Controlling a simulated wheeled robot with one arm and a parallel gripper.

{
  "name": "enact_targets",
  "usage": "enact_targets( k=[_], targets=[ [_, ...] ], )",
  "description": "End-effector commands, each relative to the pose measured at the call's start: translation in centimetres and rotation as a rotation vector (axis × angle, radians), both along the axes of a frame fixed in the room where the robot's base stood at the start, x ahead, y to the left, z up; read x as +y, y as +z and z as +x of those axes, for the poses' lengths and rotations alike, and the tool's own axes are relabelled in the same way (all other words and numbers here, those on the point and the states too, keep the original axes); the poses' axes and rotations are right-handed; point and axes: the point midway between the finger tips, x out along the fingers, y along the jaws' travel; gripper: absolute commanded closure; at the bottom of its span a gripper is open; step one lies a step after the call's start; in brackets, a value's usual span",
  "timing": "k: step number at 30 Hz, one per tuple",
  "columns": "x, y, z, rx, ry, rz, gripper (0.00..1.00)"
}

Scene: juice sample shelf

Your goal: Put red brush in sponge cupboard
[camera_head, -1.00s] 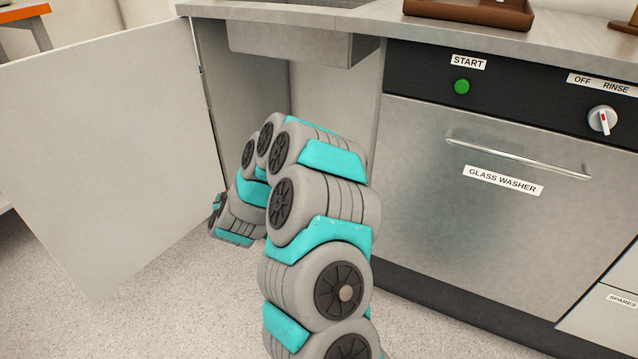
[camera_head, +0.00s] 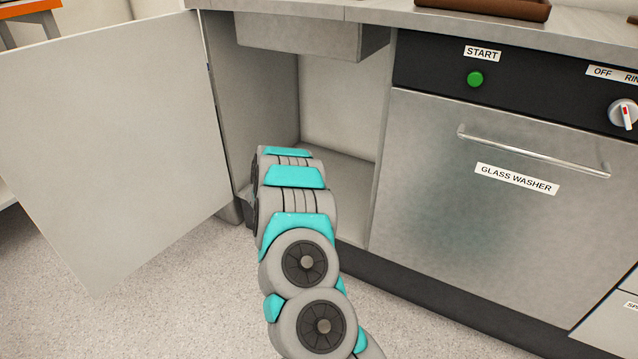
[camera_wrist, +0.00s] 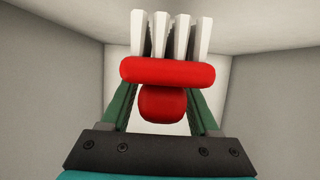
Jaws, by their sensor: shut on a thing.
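The red brush (camera_wrist: 168,72) has a red body and several white bristle tufts, and it shows in the wrist view. My gripper (camera_wrist: 162,105) is shut on its red handle, with the green fingers on either side. The bristles point up in that picture, away from the gripper's base. Pale walls surround the brush there. In the head view the open cupboard (camera_head: 340,110) lies beneath the counter, and my arm reaches to its opening. The brush and gripper are hidden behind my arm in the head view.
The cupboard door (camera_head: 110,140) stands wide open at the left. A sink basin (camera_head: 300,36) hangs into the cupboard's top. The glass washer (camera_head: 500,210) stands directly right of the opening. The visible cupboard floor (camera_head: 345,165) is bare.

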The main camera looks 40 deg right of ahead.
Motion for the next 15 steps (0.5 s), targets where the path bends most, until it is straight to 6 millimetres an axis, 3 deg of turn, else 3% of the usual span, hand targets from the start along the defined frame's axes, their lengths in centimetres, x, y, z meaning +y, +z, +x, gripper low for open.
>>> enact_targets(
  k=[15],
  targets=[
    [-5.2,-0.9,6.2,0.002,0.002,-0.002,0.97]
  ],
)
